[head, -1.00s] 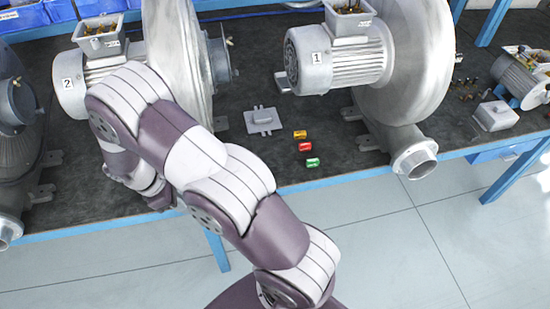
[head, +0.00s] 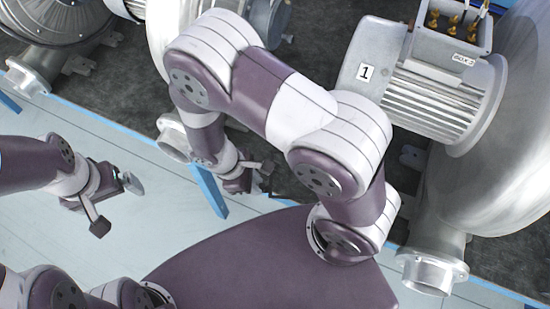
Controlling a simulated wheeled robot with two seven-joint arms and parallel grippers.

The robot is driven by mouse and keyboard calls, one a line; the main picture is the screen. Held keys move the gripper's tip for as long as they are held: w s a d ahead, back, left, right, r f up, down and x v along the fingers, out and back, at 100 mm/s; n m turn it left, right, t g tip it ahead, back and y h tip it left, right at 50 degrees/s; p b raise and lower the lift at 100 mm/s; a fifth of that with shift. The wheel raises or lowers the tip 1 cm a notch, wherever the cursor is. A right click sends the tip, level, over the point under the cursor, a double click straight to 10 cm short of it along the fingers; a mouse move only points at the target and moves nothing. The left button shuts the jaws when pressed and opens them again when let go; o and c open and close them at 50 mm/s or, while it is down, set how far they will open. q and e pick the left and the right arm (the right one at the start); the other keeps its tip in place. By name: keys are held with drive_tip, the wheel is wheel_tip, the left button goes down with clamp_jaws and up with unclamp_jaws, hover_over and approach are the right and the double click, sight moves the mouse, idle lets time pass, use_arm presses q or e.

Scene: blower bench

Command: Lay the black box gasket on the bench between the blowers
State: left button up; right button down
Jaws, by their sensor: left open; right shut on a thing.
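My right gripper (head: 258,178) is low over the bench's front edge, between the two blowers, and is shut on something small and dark. The black box gasket cannot be made out against the dark mat; the held thing may be it. My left gripper (head: 117,207) is open and empty over the floor, in front of the bench. Another blower (head: 178,30) stands at the upper left, partly behind my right arm.
The dark bench mat (head: 330,55) shows between the blowers, but my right arm covers much of it. Blower outlets (head: 432,272) and (head: 25,78) reach over the front edge. A blue bench leg (head: 208,188) stands below. The floor in front is clear.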

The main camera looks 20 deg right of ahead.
drive_tip(key=w+d+f, duration=0.1)
drive_tip(key=w+f, duration=0.1)
drive_tip(key=w, duration=0.1)
drive_tip(key=w+d+f+p, duration=0.1)
drive_tip(key=w+f, duration=0.1)
drive_tip(key=w, duration=0.1)
drive_tip(key=w+d+f, duration=0.1)
drive_tip(key=w+f, duration=0.1)
drive_tip(key=w, duration=0.1)
drive_tip(key=shift+w+d, duration=0.3)
drive_tip(key=shift+d, duration=0.05)
wheel_tip(320, 180, down, 4)
drive_tip(key=shift+w+a+r+p, duration=0.1)
drive_tip(key=shift+w+r+p, duration=0.05)
drive_tip(key=shift+p, duration=0.35)
drive_tip(key=shift+f, duration=0.4)
drive_tip(key=c, duration=1)
unclamp_jaws()
drive_tip(key=shift+c, duration=0.2)
